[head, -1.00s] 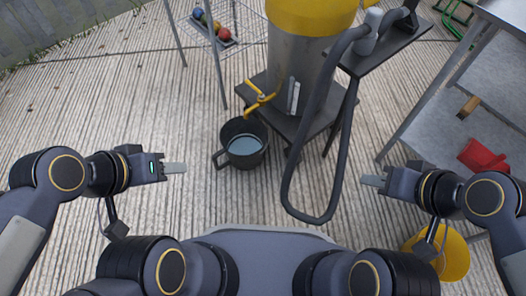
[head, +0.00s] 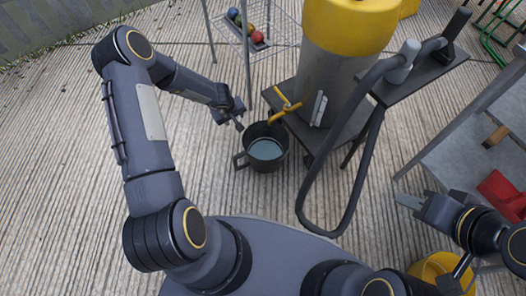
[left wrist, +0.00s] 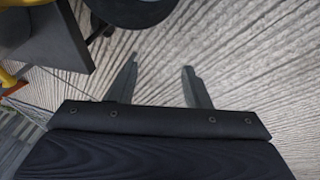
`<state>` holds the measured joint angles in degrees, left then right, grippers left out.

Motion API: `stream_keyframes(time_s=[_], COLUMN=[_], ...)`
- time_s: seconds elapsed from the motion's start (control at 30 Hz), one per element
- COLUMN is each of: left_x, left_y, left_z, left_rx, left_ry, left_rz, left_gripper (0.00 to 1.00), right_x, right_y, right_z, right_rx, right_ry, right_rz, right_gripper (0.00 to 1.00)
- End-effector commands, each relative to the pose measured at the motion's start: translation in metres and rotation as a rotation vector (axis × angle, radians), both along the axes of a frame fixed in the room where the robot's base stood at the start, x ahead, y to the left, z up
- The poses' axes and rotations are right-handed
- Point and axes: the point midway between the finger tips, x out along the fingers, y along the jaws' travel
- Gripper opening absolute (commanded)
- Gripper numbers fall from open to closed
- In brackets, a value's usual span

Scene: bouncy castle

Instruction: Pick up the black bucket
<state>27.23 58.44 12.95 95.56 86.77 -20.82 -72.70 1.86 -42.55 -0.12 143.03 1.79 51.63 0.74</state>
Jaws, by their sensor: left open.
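The black bucket (head: 242,160) stands upright on the ground below a yellow tap (head: 284,108), with bluish-grey liquid or a bluish-grey bottom inside. A loop handle sticks out at its lower left. My left gripper (head: 239,126) is at the bucket's upper left, close to its rim; I cannot tell whether it touches. In the left wrist view my left gripper (left wrist: 160,82) has its two fingers spread with nothing between them. A dark round edge, likely the bucket (left wrist: 145,12), shows at the top of that view. My right gripper (head: 408,202) is far off to the right, seen edge-on.
A grey tank (head: 322,85) with a yellow top stands on a dark stand right of the bucket. A wire rack (head: 268,45) holds coloured balls behind. A metal table (head: 470,150) is at right. Ground left is clear.

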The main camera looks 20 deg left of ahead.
Motion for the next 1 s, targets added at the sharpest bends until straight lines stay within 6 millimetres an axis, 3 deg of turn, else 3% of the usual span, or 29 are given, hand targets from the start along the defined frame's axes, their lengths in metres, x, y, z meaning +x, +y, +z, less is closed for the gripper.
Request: stream_keyframes(time_s=[0.03, 0.1, 0.2, 0.4, 1.0], left_x=[-0.018, -0.041, -0.064, -0.081, -0.086], left_y=[-0.004, -0.01, -0.017, -0.023, -0.019], left_z=[-0.033, -0.065, -0.093, -0.12, -0.188], left_rx=[-0.006, -0.008, -0.015, -0.022, -0.021], left_ry=[0.09, 0.191, 0.289, 0.355, 0.35], left_rz=[0.025, 0.048, 0.062, 0.068, 0.068], left_gripper=[0.44, 0.44, 0.44, 0.44, 0.44], right_x=[0.0, 0.0, 0.0, 0.0, 0.0], right_y=[0.0, 0.0, 0.0, 0.0, 0.0], right_z=[0.004, 0.006, 0.007, 0.001, -0.037], right_rx=[0.0, 0.0, 0.0, 0.0, 0.0], right_ry=[0.0, 0.0, 0.0, 0.0, 0.0], right_rz=[0.0, 0.0, 0.0, 0.0, 0.0], right_gripper=[0.33, 0.33, 0.33, 0.33, 0.33])
